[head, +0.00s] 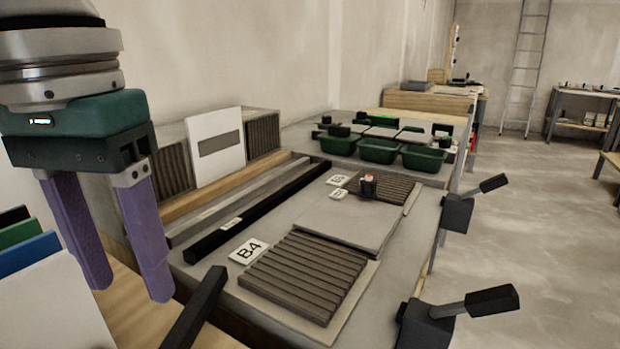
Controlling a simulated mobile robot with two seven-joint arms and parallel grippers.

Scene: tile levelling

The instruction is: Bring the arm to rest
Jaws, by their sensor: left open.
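My left gripper (126,285) hangs at the left of the head view. Its two purple fingers point down and stand apart with nothing between them. It is above the left end of the bench, clear of the tiles. A ribbed tile (304,276) lies near the front of the bench beside a label reading B4 (248,251). A smooth grey tile (345,221) lies behind it, and another ribbed tile (388,188) lies farther back. My right gripper is out of view.
Black and grey bars (258,212) lie along the bench's left side. Two black-handled clamps (463,212) stick out on the right edge. Green bins (378,150) stand farther back. A white panel (216,143) leans by the wall. Coloured boards (28,245) stand at lower left.

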